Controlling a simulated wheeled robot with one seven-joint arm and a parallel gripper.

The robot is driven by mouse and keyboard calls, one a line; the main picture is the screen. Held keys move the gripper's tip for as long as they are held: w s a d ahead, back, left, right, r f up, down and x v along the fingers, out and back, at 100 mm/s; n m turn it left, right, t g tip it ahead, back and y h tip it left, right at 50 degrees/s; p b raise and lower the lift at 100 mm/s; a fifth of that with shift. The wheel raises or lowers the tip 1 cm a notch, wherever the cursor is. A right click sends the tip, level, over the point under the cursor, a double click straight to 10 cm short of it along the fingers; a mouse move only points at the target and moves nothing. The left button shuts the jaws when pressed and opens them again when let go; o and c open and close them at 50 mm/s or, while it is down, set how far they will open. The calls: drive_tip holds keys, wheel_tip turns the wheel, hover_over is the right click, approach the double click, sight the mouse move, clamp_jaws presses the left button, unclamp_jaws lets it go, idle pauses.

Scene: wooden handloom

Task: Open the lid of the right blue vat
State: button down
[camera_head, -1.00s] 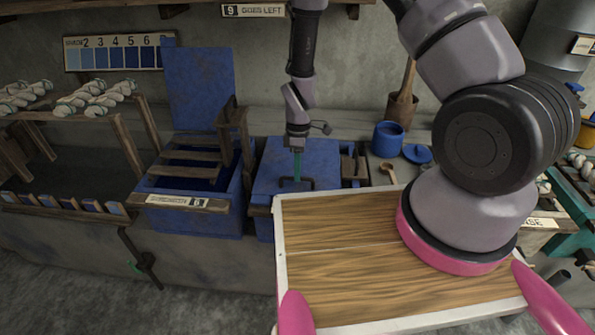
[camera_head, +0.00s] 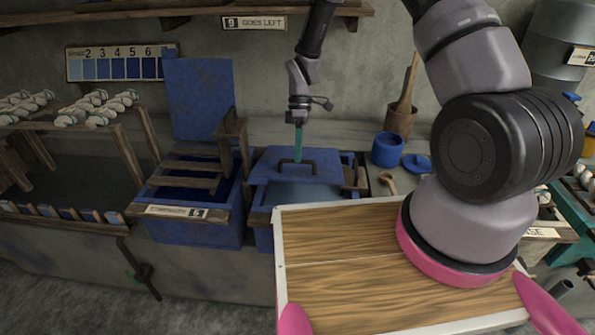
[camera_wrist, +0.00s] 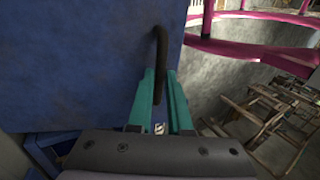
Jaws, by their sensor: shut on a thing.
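The right blue vat (camera_head: 263,205) stands in the counter, its front partly hidden by my wooden tray top. Its blue lid (camera_head: 270,165) is tilted up at the front, and a dark gap with the vat's inside (camera_head: 300,192) shows below it. My gripper (camera_head: 298,158), with teal fingers, is shut on the dark lid handle (camera_head: 297,168). In the wrist view the fingers (camera_wrist: 160,95) close around the handle (camera_wrist: 160,50), and the blue lid (camera_wrist: 75,65) fills the left side.
The left blue vat (camera_head: 232,222) stands open, its lid (camera_head: 200,100) upright against the wall and a wooden rack (camera_head: 185,182) over it. A blue pot (camera_head: 387,150), a small blue lid (camera_head: 417,163) and a wooden spoon (camera_head: 388,182) lie to the right. A shelf (camera_head: 200,13) hangs above.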

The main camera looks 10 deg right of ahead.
drive_tip(key=w+d+r+g, duration=0.2)
drive_tip(key=w+r, duration=0.8)
drive_tip(key=shift+w+d, duration=0.15)
drive_tip(key=shift+d, duration=0.05)
drive_tip(key=c, duration=0.8)
unclamp_jaws()
drive_tip(key=shift+w+f+g, duration=0.1)
drive_tip(key=shift+f+g, duration=0.05)
drive_tip(key=shift+g, duration=0.15)
drive_tip(key=shift+c, duration=0.2)
drive_tip(key=shift+a, duration=0.1)
